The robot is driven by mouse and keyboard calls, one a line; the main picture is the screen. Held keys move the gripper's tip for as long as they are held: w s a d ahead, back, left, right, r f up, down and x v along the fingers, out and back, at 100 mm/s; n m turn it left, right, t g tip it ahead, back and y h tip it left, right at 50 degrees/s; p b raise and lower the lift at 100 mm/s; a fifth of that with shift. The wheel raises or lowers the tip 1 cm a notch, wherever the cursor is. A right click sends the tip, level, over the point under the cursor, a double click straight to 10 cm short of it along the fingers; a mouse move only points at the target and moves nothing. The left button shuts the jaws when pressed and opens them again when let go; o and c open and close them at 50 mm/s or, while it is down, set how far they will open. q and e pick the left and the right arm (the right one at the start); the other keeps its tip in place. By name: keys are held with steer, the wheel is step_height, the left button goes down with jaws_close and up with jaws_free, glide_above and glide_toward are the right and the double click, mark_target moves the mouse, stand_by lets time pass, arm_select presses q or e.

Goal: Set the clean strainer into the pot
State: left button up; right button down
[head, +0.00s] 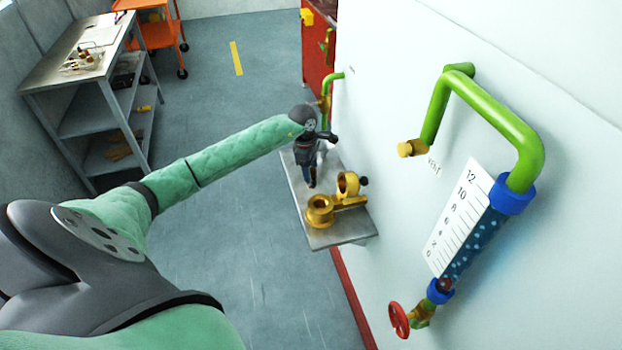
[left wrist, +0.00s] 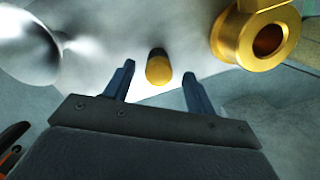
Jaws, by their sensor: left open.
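A brass pot (head: 320,212) with a round open mouth stands on a small metal wall shelf (head: 335,233). It also shows at the upper right in the left wrist view (left wrist: 229,36). My left gripper (head: 311,183) points down over the shelf, left of and behind the pot. In the left wrist view its two fingers (left wrist: 157,88) are apart. A small brass cylinder (left wrist: 158,68) shows between them; I cannot tell how far from the fingertips it is, or whether it belongs to the strainer. I cannot clearly make out a strainer mesh. My right gripper is not in view.
A brass ring-shaped piece (head: 348,184) stands beside the pot. Green pipes (head: 520,140), a gauge tube (head: 475,245) and a red handwheel (head: 398,319) are on the right wall. A grey shelf cart (head: 108,95) and an orange cart (head: 158,34) stand farther back. The floor between is clear.

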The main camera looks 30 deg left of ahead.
arm_select(q)
steer(key=shift+s, duration=0.1)
steer(key=shift+w+f, duration=0.1)
steer(key=shift+w, duration=0.15)
steer(key=shift+c, duration=1.4)
steer(key=shift+w, duration=0.1)
steer(key=c, duration=0.3)
jaws_close()
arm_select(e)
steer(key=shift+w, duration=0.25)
